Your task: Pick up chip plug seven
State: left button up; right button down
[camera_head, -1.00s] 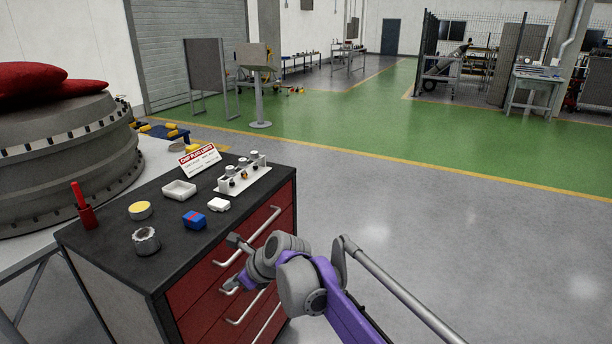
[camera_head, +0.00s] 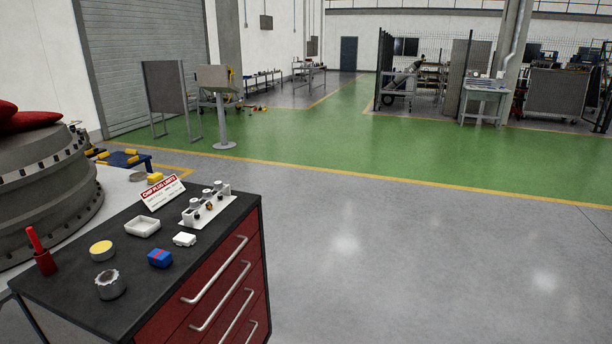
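A white rack (camera_head: 207,208) stands on the black top of a red drawer cabinet (camera_head: 200,280) at lower left. It holds several small grey and dark plugs (camera_head: 209,197). I cannot tell which one is chip plug seven, as any numbers are too small to read. A white sign with a red header reading "CHIP PLUG LIMITS" (camera_head: 163,192) stands beside the rack. Neither of my grippers is in view.
The cabinet top also carries a white tray (camera_head: 142,226), a yellow-topped round tin (camera_head: 102,250), a blue and red block (camera_head: 160,258), a small white item (camera_head: 185,239), a grey ridged cup (camera_head: 110,284) and a red holder (camera_head: 45,262). Open floor lies right.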

aim_at(218, 186)
jog(key=i+j+u, duration=0.2)
jog(key=i+u, duration=0.25)
jog(key=i+j+u, duration=0.1)
jog(key=i+u, duration=0.2)
jog(key=u, duration=0.15)
